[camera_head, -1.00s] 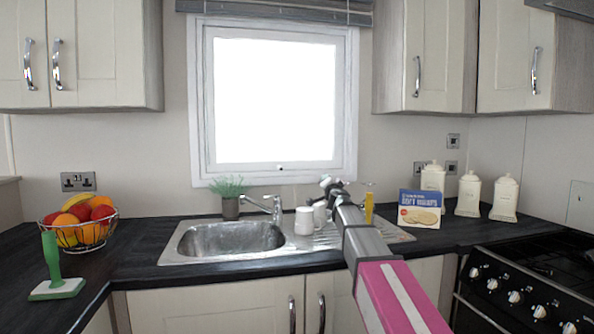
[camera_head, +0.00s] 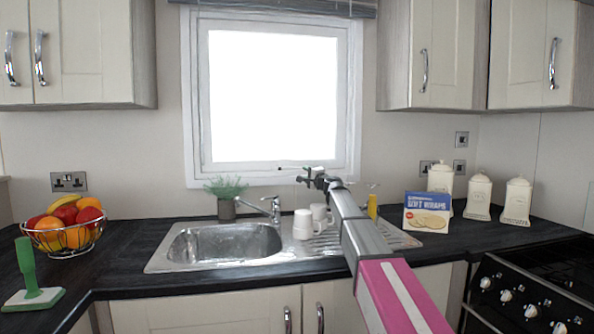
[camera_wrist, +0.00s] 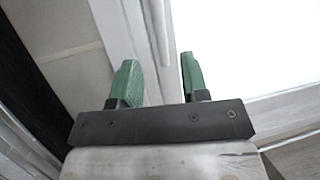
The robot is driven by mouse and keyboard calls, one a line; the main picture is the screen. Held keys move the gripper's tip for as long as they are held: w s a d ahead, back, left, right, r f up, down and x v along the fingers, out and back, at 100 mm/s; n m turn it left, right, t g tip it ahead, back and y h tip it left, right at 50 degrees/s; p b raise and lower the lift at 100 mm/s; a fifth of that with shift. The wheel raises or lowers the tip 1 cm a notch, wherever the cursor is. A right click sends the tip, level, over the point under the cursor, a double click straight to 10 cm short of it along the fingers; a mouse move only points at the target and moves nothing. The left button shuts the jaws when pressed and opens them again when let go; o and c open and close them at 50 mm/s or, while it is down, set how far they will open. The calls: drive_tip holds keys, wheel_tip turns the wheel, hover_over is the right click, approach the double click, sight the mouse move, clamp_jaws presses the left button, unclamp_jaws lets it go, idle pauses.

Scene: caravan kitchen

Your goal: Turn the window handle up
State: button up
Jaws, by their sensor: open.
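The window (camera_head: 272,95) has a white frame and a bright pane above the sink. A small dark spot, possibly the window handle (camera_head: 281,168), shows at the middle of its lower frame; which way it is turned is too small to tell. My gripper (camera_head: 306,175) is just right of that spot, in front of the lower frame. In the wrist view my gripper (camera_wrist: 157,62) is open, with two green fingertips apart and the white window frame (camera_wrist: 118,30) behind them. I cannot make out the handle clearly there, and nothing is seen held.
Below are the tap (camera_head: 270,207), a plant (camera_head: 226,190), white mugs (camera_head: 302,224) and the sink (camera_head: 225,242). A food box (camera_head: 427,213) and canisters (camera_head: 479,197) stand to the right. Wall cupboards (camera_head: 433,55) flank the window. The space before the pane is clear.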

sight(297, 168)
drive_tip(key=x, duration=0.8)
clamp_jaws()
